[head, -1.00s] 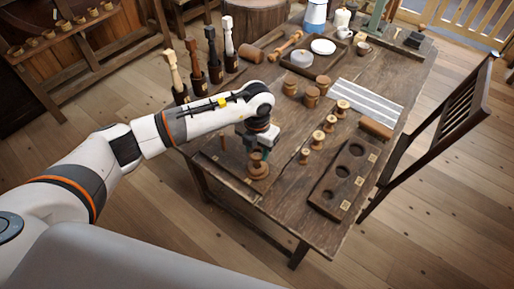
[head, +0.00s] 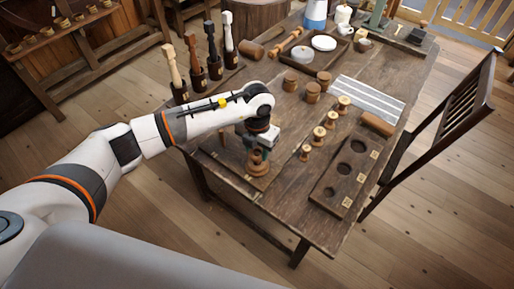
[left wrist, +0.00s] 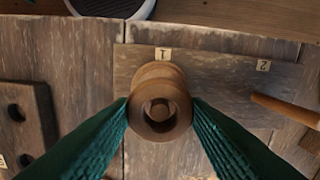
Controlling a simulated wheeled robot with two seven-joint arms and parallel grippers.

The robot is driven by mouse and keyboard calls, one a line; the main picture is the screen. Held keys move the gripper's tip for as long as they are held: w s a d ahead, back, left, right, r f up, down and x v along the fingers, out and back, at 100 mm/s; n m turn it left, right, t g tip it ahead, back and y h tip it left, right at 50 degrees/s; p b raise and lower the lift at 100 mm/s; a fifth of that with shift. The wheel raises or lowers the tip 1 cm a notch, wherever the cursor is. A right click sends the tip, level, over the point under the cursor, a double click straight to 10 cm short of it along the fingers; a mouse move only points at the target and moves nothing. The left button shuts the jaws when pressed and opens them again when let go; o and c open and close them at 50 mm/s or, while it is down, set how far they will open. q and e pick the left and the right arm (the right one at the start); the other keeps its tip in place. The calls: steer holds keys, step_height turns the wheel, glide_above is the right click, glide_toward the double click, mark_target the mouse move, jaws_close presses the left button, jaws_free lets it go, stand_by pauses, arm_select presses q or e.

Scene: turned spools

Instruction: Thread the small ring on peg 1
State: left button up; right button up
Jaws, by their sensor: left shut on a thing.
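My left gripper (left wrist: 160,110) has its green fingers shut on a small wooden ring (left wrist: 160,122). The ring's hole faces the camera, and a round wooden end, seemingly peg 1 (left wrist: 160,108), shows inside it. I cannot tell how far down the ring sits. A wider wooden disc (left wrist: 158,71) shows behind the ring, beside the label "1". A second peg (left wrist: 285,110) slants at the right, near the label "2". In the head view my left gripper (head: 263,146) points down over the peg board (head: 233,163), with turned wood (head: 258,164) below it. My right gripper is not in view.
Several small spools (head: 319,132) stand in a row right of the gripper. A dark block with round holes (head: 328,187) lies near the front right edge. Barrel-shaped wooden pieces (head: 313,92) and a striped cloth (head: 368,98) are farther back. Tall handled tools (head: 211,55) stand at the far left.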

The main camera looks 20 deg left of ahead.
arm_select(q)
steer(key=shift+f+b, duration=0.6)
steer(key=shift+f, duration=0.05)
stand_by(0.6)
steer(key=o, duration=1.6)
step_height(320, 180, up, 10)
steer(key=p, duration=0.6)
